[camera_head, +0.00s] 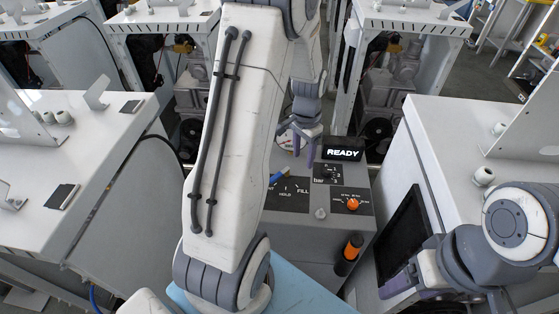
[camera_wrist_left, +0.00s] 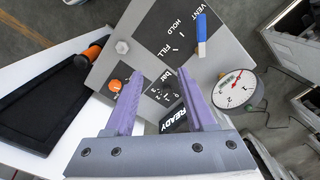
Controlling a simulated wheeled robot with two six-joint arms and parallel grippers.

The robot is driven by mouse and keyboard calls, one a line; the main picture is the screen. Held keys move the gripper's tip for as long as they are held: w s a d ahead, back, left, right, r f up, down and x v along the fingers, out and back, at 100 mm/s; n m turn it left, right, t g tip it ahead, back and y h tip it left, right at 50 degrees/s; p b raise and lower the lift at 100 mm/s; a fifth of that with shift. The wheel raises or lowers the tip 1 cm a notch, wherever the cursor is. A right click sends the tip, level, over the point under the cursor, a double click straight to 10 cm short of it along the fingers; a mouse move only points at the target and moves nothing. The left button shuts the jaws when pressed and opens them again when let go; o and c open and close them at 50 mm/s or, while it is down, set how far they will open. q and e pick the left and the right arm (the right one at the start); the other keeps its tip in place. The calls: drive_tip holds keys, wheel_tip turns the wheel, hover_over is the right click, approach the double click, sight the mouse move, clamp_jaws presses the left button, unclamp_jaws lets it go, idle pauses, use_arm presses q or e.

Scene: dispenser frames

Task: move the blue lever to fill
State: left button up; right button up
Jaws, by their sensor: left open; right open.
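The blue lever (camera_head: 277,177) shows only in part in the head view, where my left arm covers the left of its panel. In the left wrist view the lever (camera_wrist_left: 201,30) lies near the HOLD and VENT labels, apart from the FILL label (camera_wrist_left: 162,50). I cannot tell its exact setting. My left gripper (camera_head: 304,150) is open and empty over the far part of the console, near the READY display (camera_head: 342,152). In the left wrist view its fingers (camera_wrist_left: 160,74) are apart from the lever. My right gripper (camera_head: 397,286) is open at the lower right, away from the panel.
An orange knob (camera_head: 352,204), a black bar dial (camera_head: 327,173) and a hex bolt (camera_head: 320,213) stand on the console. An orange-and-black handle (camera_head: 350,248) is on its front. A round gauge (camera_wrist_left: 235,88) stands beside the panel. White cabinets flank the console.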

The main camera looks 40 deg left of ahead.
use_arm(q)
drive_tip(key=n+p, duration=0.1)
hover_over(275, 177)
wheel_tip(275, 177, down, 4)
wheel_tip(275, 177, down, 10)
drive_tip(key=p, duration=0.3)
clamp_jaws()
idle(1.1)
